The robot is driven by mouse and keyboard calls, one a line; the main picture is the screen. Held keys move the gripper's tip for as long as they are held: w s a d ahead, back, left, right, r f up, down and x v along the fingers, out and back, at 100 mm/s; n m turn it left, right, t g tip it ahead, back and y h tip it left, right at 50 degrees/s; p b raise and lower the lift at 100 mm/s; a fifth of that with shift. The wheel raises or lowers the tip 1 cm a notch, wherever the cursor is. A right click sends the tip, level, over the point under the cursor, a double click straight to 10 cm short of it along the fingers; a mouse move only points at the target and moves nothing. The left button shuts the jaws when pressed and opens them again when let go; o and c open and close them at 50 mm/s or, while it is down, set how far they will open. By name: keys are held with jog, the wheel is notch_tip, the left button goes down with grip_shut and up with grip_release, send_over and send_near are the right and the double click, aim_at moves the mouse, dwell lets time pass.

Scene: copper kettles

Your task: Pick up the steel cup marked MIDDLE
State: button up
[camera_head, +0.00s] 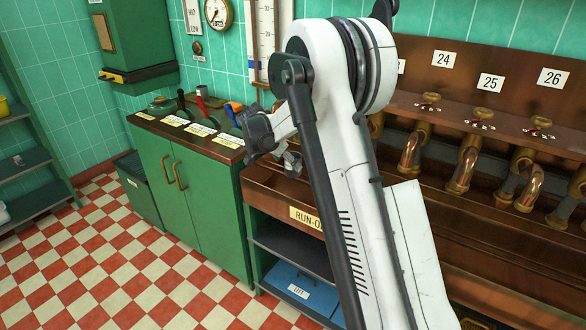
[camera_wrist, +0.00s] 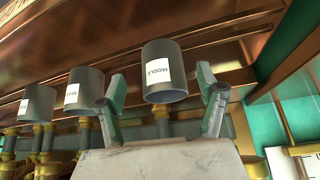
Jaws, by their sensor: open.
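The steel cup marked MIDDLE (camera_wrist: 165,84) is a dark grey cylinder with a white label. In the wrist view it appears between the two fingertips of my gripper (camera_wrist: 161,80), with its open mouth toward the lower edge of the picture. The fingers are apart, one on each side of it, and no grip shows. I cannot tell how deep the cup sits between them.
Two similar labelled cups, a nearer one (camera_wrist: 84,92) and a farther one (camera_wrist: 38,103), stand in a row left of it in the wrist view. Brass taps (camera_head: 466,165) line the copper bench at right. A green cabinet (camera_head: 200,195) stands left; the checkered floor is clear.

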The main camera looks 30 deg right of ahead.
jog(key=shift+w+d+b+x, duration=0.1)
jog(key=shift+b+x, duration=0.1)
jog(key=shift+x, duration=1.1)
jog(key=shift+w+d+b+x, duration=0.1)
jog(key=shift+b+x, duration=0.1)
jog(key=shift+x, duration=1.15)
jog(key=shift+r, duration=0.25)
jog(key=shift+c, duration=0.5)
jog(key=c, duration=1.2)
jog(key=shift+o, duration=0.2)
jog(key=shift+r, duration=0.1)
